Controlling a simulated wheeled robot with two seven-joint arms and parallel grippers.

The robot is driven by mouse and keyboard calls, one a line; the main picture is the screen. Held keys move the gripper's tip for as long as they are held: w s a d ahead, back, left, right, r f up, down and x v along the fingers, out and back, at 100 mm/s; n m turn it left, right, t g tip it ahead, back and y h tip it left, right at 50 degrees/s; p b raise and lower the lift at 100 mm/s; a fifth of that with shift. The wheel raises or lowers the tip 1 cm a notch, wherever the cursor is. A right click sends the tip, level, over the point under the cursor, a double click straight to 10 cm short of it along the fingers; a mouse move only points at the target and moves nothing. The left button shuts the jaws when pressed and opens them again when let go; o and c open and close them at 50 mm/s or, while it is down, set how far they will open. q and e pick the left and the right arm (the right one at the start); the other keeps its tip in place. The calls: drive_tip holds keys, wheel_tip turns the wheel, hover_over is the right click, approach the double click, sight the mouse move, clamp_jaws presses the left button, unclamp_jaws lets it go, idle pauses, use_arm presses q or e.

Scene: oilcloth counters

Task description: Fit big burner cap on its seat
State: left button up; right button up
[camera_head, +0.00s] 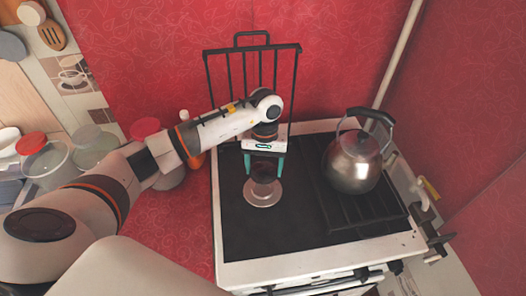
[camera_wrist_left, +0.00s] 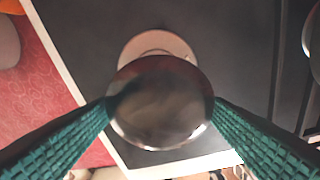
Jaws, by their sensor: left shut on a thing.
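My left gripper (camera_head: 264,172) is over the left part of the stove top, fingers pointing down. It is shut on the big burner cap (camera_head: 264,174), a dark round disc. In the left wrist view the cap (camera_wrist_left: 160,105) sits between the two green ridged fingers (camera_wrist_left: 160,108) and looks blurred. The burner seat (camera_head: 262,197) is a pale metal round on the black stove top, in front of and below the cap in the head view. In the left wrist view the seat (camera_wrist_left: 158,45) shows past the cap's upper edge, partly hidden by it. My right gripper is not in view.
A steel kettle (camera_head: 354,165) stands on a black grate (camera_head: 370,211) on the stove's right half. Another grate (camera_head: 208,70) stands upright against the red wall behind. Jars with red lids (camera_head: 32,142) stand left of the stove. The front left stove top (camera_head: 255,235) is clear.

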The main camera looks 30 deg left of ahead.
sight(263, 169)
use_arm(q)
drive_tip(key=shift+w+a, duration=0.1)
drive_tip(key=shift+a, duration=0.1)
drive_tip(key=shift+f+b, duration=1.05)
drive_tip(key=shift+f, duration=1.45)
drive_tip(key=shift+f+b, duration=0.3)
drive_tip(key=shift+f, duration=0.05)
drive_tip(key=shift+f+b, duration=0.5)
drive_tip(key=shift+b, duration=0.2)
drive_tip(key=shift+b, duration=0.75)
drive_tip(key=shift+f+b, duration=0.4)
drive_tip(key=shift+b, duration=0.25)
drive_tip(key=shift+f+b, duration=0.1)
drive_tip(key=shift+b, duration=0.35)
idle(0.4)
idle(0.3)
